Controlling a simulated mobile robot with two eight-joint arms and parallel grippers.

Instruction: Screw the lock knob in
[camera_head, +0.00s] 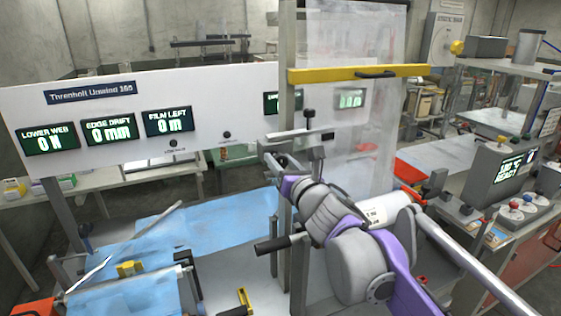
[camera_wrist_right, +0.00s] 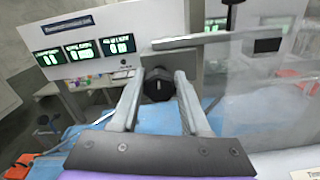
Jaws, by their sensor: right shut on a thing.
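The lock knob (camera_wrist_right: 158,85) is a dark round knob on the front of a grey block (camera_wrist_right: 183,62) on the machine. In the right wrist view it sits between the two pale fingers of my right gripper (camera_wrist_right: 160,93), which is shut on it. In the head view my right gripper (camera_head: 277,160) reaches up to the same grey block, and the gripper and wrist largely hide the knob there. How deep the knob's thread sits cannot be seen. My left gripper is not in view.
A white panel with displays (camera_head: 110,130) stands behind to the left. A black handle (camera_head: 272,245) sticks out below my wrist. A blue-covered surface (camera_head: 215,222) lies lower left.

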